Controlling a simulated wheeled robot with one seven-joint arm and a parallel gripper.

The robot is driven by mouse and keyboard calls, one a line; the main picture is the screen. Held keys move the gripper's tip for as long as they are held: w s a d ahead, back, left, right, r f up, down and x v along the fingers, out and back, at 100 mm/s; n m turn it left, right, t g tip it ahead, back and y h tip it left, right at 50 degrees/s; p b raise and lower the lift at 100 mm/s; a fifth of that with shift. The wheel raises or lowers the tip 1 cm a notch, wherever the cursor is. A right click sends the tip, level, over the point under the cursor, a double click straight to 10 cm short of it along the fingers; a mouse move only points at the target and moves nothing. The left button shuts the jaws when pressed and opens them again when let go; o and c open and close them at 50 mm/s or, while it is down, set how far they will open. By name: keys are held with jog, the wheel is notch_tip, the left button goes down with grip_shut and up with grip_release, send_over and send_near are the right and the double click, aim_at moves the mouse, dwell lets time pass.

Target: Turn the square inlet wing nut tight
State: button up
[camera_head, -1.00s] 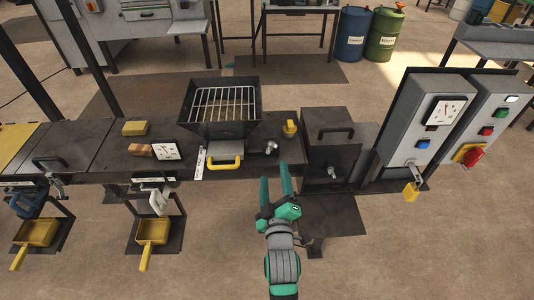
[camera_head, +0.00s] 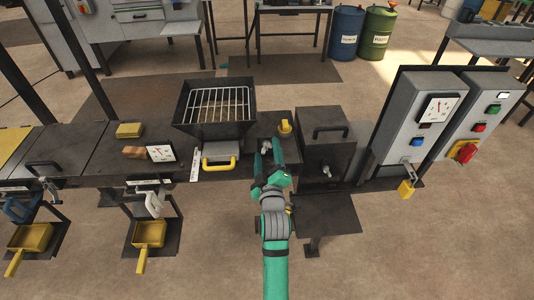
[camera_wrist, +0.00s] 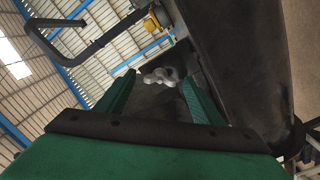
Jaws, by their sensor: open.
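A silver wing nut (camera_wrist: 160,76) shows in the wrist view, beyond and between the fingertips of my gripper (camera_wrist: 158,82). Its seat is partly hidden by the fingers. In the head view my gripper (camera_head: 267,152) is open and empty at the front edge of the dark bench. The wing nut (camera_head: 265,147) there is small and partly hidden by the fingers. I cannot tell whether a finger touches it. A second silver fitting (camera_head: 325,170) sits on the front of the dark box to the right. No label tells which fitting is the square inlet one.
A square hopper with a wire grate (camera_head: 215,103) stands left of my gripper, with a yellow handle (camera_head: 219,162) below it. A yellow knob (camera_head: 285,127) is close behind the fingers. The dark lidded box (camera_head: 318,125) stands close on the right.

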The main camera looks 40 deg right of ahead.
jog(key=c, duration=1)
jog(key=shift+c, duration=0.2)
jog(key=shift+m, duration=0.3)
jog(key=m, duration=0.9)
jog(key=shift+m, duration=0.4)
jog(key=m, duration=0.4)
jog(key=shift+m, duration=0.3)
jog(key=m, duration=0.5)
jog(key=shift+d, duration=0.1)
